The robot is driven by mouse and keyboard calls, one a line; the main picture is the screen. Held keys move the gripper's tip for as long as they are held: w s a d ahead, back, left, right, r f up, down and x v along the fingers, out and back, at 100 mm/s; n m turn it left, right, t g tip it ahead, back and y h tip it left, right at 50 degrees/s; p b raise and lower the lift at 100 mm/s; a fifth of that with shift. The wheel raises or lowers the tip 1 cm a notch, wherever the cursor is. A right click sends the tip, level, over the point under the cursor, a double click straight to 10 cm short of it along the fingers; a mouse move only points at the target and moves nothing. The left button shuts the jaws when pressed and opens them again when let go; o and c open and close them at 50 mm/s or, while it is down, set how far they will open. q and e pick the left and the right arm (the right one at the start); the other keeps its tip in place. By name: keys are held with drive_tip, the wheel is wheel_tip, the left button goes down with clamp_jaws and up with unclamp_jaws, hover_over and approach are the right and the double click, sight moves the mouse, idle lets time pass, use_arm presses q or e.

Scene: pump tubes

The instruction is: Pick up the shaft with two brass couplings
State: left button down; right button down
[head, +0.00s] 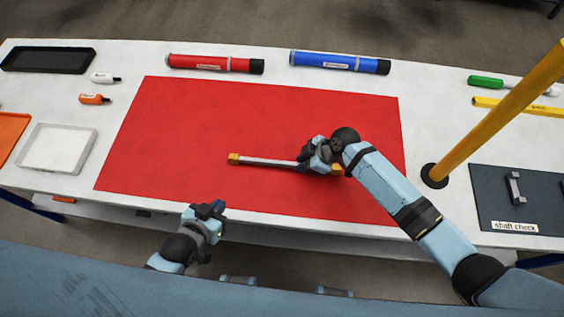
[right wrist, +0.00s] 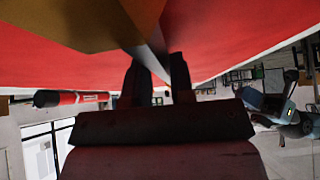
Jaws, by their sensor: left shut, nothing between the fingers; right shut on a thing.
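The shaft (head: 268,162) is a thin grey rod with a brass coupling (head: 234,159) at its left end and another brass coupling (head: 337,168) at its right end. It is over the red mat (head: 200,120); I cannot tell whether it touches the mat. My right gripper (head: 312,160) is shut on the shaft near its right end. In the right wrist view the shaft (right wrist: 150,62) runs between the two dark fingers (right wrist: 157,80), with a blurred brass part close to the camera. My left gripper (head: 207,210) is shut and empty at the table's front edge, away from the shaft.
A red tube (head: 200,63) and a blue tube (head: 325,61) lie behind the mat. A yellow post (head: 500,107) stands at the right, near a dark "shaft check" board (head: 545,205) with a grey holder. Trays and small bottles are at the left. Most of the mat is bare.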

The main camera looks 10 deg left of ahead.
drive_tip(key=shift+r+p, duration=2.55)
drive_tip(key=shift+r, duration=0.95)
